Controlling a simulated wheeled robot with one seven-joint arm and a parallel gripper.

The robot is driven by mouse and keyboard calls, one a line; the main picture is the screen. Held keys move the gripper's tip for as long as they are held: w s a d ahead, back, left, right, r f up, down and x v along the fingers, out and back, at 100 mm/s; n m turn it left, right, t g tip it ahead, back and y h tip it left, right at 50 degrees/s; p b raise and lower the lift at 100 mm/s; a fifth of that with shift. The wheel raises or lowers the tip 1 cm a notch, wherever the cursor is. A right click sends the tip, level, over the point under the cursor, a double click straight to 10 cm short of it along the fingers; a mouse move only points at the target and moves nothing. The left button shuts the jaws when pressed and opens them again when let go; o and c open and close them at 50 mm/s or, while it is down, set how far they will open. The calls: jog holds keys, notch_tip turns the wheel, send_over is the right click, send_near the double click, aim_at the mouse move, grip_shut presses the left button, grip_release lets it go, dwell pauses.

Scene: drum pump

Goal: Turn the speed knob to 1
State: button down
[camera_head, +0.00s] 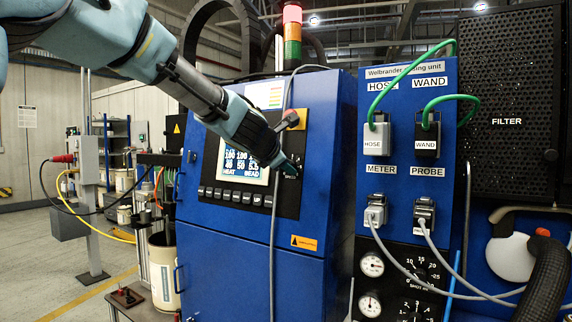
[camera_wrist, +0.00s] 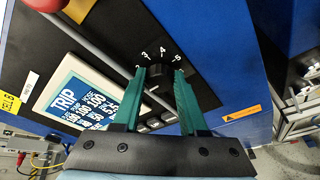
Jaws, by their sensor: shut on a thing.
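The dark knob (camera_wrist: 161,79) sits on the black control panel, beside the lit screen. White scale digits 2, 3, 4 and 5 show around it in the wrist view; the 1 is not seen, and I cannot make out the pointer. My gripper (camera_wrist: 161,75) has its two green fingers on either side of the knob, shut on it. In the head view my gripper (camera_head: 285,164) reaches the panel right of the screen and hides most of the knob.
The lit screen (camera_head: 243,157) reads TRIP in the wrist view, with a row of buttons (camera_head: 235,196) below it. A grey cable (camera_head: 274,225) hangs down the blue cabinet near my gripper. The right panel holds labelled plugs (camera_head: 376,138), green cables and gauges (camera_head: 372,265).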

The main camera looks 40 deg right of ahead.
jog(key=shift+f, duration=0.1)
jog(key=shift+c, duration=2.2)
grip_release()
jog(key=shift+a, duration=0.1)
jog(key=b+v, duration=0.1)
jog(key=v, duration=0.9)
jog(key=shift+a, duration=0.3)
jog(key=shift+s, duration=0.1)
